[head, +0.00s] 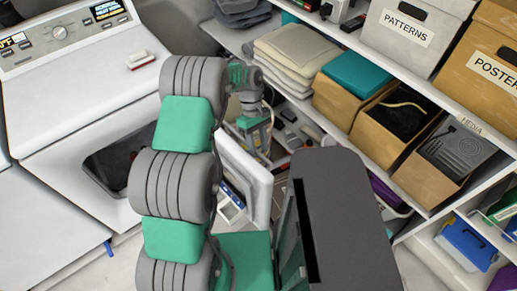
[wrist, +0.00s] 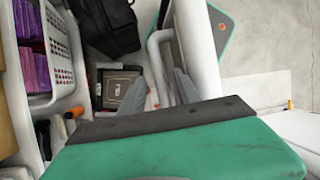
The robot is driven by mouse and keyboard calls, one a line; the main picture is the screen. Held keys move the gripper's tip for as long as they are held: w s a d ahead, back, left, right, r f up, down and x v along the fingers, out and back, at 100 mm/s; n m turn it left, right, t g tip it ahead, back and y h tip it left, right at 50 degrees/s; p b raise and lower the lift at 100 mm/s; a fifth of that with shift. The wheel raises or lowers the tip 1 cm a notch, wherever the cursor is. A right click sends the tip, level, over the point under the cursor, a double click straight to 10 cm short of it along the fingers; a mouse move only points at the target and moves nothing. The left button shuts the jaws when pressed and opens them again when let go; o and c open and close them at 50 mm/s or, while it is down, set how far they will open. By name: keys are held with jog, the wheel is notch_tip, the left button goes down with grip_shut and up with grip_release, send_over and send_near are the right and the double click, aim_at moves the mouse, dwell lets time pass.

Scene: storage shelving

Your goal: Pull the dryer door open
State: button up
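The white dryer (head: 100,125) stands at the left in the head view, with a dark opening or window (head: 112,165) in its front, partly behind my arm. A white panel with a raised rim (head: 262,190) stands out to the right of my arm and looks like the dryer door swung outward; its hinge side is hidden. In the wrist view, my gripper (wrist: 159,76) has its two grey fingers spread apart. A white bent rim or bar (wrist: 155,48) shows between and beyond the fingertips; I cannot tell whether they touch it.
Shelving with folded cloths (head: 295,55), open boxes (head: 390,110) and labelled bins (head: 410,35) runs along the right, close to my arm. A white basket (wrist: 60,50) and a black bag (wrist: 105,25) show in the wrist view. Bare floor (wrist: 270,40) lies at its upper right.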

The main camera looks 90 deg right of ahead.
jog(key=v, duration=0.7)
jog(key=shift+p, duration=0.35)
jog(key=w+r+n+h, duration=0.1)
jog(key=w+r, duration=0.2)
jog(key=w, duration=0.3)
jog(key=w+r+n+g+h, duration=0.1)
jog(key=w+r, duration=0.1)
jog(key=w, duration=0.4)
jog(key=w+r+h, duration=0.1)
jog(key=w+r, duration=0.2)
jog(key=w, duration=0.3)
jog(key=w+a+r+n+h, duration=0.1)
jog(key=w+a+r, duration=0.2)
jog(key=w, duration=0.5)
jog(key=w+a+r+n+h, duration=0.15)
jog(key=w+a, duration=0.25)
jog(key=w, duration=0.4)
jog(key=w+a+r+n+t+h, duration=0.1)
jog(key=w+a+r+n+t, duration=0.3)
jog(key=w+a, duration=0.8)
jog(key=s+a+r+n+t+y, duration=0.1)
jog(key=a+t, duration=0.1)
jog(key=a, duration=2.4)
jog(key=shift+s+y, duration=0.2)
jog(key=shift+y, duration=0.15)
